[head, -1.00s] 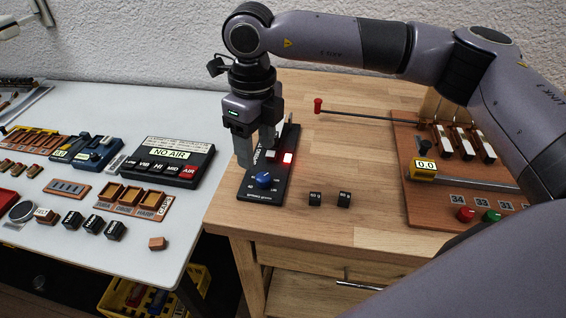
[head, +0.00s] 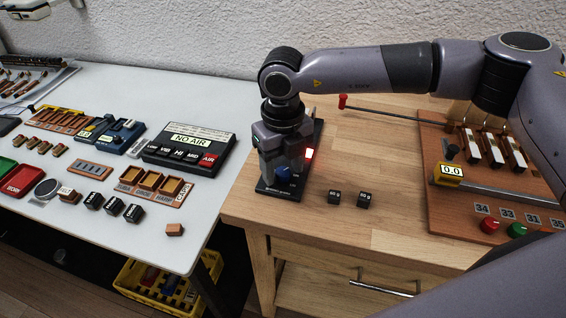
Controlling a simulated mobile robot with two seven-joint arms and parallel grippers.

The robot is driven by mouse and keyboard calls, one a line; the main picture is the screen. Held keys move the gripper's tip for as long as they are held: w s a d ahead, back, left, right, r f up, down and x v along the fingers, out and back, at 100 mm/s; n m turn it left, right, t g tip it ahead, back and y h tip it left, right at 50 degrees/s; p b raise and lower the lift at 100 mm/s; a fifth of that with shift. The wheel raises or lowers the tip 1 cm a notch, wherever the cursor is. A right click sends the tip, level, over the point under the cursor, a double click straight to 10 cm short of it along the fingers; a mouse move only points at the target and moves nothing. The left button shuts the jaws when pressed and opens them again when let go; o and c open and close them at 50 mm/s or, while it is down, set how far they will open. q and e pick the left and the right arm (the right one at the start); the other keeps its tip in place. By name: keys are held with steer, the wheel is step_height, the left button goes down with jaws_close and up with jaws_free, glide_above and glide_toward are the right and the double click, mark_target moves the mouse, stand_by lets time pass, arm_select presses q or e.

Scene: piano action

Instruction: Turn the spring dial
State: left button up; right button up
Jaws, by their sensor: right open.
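The spring dial is a blue knob (head: 284,174) on a long black panel (head: 274,193) at the left end of the wooden bench. My right gripper (head: 283,165) points down directly over the knob. It is open, with its fingers reaching down around or just beside the knob; whether they touch it I cannot tell. The fingers hide part of the knob and most of the dial markings. A lit red-white lamp (head: 309,154) shows on the panel. My left gripper is out of view.
A red-tipped rod (head: 342,101) and a wooden board (head: 440,205) with a 0.0 readout lie farther right. The white table (head: 210,222) on the left holds a NO AIR box (head: 190,150) and small trays.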

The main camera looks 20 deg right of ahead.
mark_target(283, 171)
steer(key=c, duration=1.1)
steer(key=shift+o, duration=0.2)
steer(key=shift+f+m+b, duration=0.2)
steer(key=shift+m+b, duration=0.2)
steer(key=shift+b, duration=0.1)
steer(key=shift+r+m+b, duration=0.15)
steer(key=shift+m+b, duration=0.4)
steer(key=shift+m, duration=0.25)
steer(key=o, duration=1.1)
steer(key=shift+c, duration=0.2)
steer(key=shift+r, duration=3.65)
